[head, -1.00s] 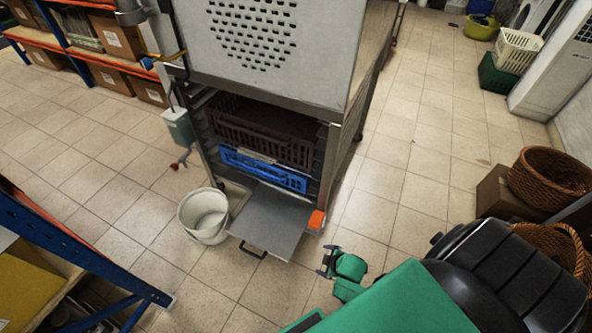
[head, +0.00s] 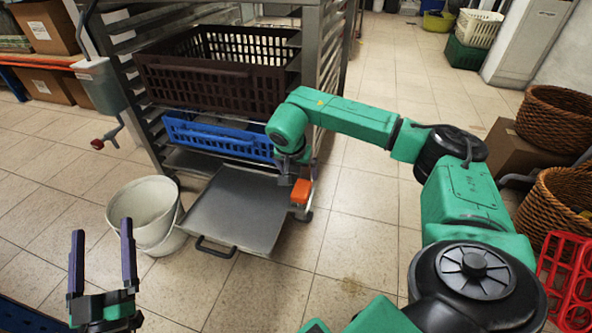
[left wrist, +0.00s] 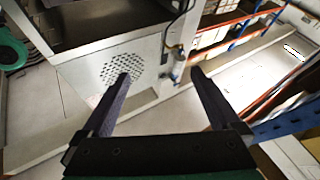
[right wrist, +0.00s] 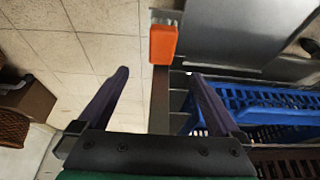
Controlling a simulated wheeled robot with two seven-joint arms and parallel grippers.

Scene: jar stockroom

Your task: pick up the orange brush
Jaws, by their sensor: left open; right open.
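The orange brush (head: 301,192) shows as a small orange block with a pale edge, at the right side of the rack's low pulled-out metal tray (head: 238,205). It also shows in the right wrist view (right wrist: 163,42), ahead of and between the fingertips. My right gripper (right wrist: 160,74) is open and empty, close to the brush but apart from it. In the head view my right gripper (head: 297,172) is just above the brush, its fingers partly hidden. My left gripper (head: 101,230) is open and empty at the lower left, away from the brush.
The metal rack holds a brown crate (head: 215,72) and a blue crate (head: 218,135) above the tray. A white bucket (head: 145,212) stands left of the tray. Wicker baskets (head: 562,118) and a red rack (head: 567,275) are at the right. Floor right of the tray is clear.

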